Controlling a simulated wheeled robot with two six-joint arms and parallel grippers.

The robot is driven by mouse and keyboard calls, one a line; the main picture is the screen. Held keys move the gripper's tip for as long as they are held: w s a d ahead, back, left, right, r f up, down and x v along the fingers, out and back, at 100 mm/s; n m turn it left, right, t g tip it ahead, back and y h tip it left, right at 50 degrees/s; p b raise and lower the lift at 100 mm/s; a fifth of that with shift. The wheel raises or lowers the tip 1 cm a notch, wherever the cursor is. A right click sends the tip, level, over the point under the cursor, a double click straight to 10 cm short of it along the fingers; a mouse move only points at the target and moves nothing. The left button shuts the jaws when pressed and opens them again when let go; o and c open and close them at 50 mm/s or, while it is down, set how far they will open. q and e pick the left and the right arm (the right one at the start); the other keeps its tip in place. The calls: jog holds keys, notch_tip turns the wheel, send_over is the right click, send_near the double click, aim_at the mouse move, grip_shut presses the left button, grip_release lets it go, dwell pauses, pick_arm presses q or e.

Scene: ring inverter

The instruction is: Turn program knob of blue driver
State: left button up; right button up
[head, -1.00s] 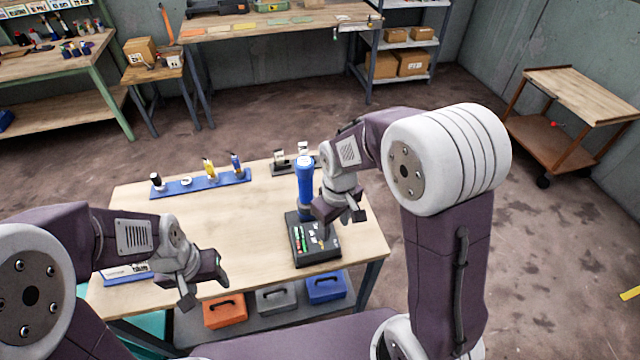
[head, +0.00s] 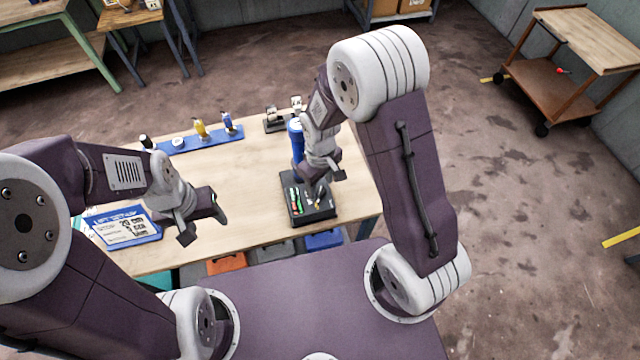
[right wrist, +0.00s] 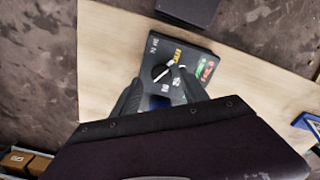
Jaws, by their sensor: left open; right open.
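The blue driver (head: 296,143) is an upright blue cylinder at the back of a black box (head: 296,213) on the wooden table. In the right wrist view, the box's dark panel (right wrist: 198,56) shows a round dark knob (right wrist: 163,72) with a white pointer and white markings. My right gripper (head: 326,181) is open over the box; in the right wrist view its fingertips (right wrist: 160,79) lie on either side of the knob, with contact unclear. A blue patch shows between the fingers. My left gripper (head: 203,224) is open and empty above the table's left part.
A blue rack (head: 190,144) with several small items lies at the table's back left. A small dark stand (head: 275,123) is behind the driver. A printed blue-edged card (head: 122,226) lies at the left. The table's middle (head: 235,185) is clear.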

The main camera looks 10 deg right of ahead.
jog(key=shift+s+a+f, duration=0.1)
jog(key=shift+s+f, duration=0.15)
jog(key=shift+f, duration=0.5)
pick_arm(q)
jog(key=shift+s+r, duration=0.15)
jog(key=shift+s, duration=0.1)
jog(key=shift+w, duration=0.1)
pick_arm(e)
jog(key=shift+w, duration=0.15)
jog(key=shift+c, duration=0.3)
grip_shut()
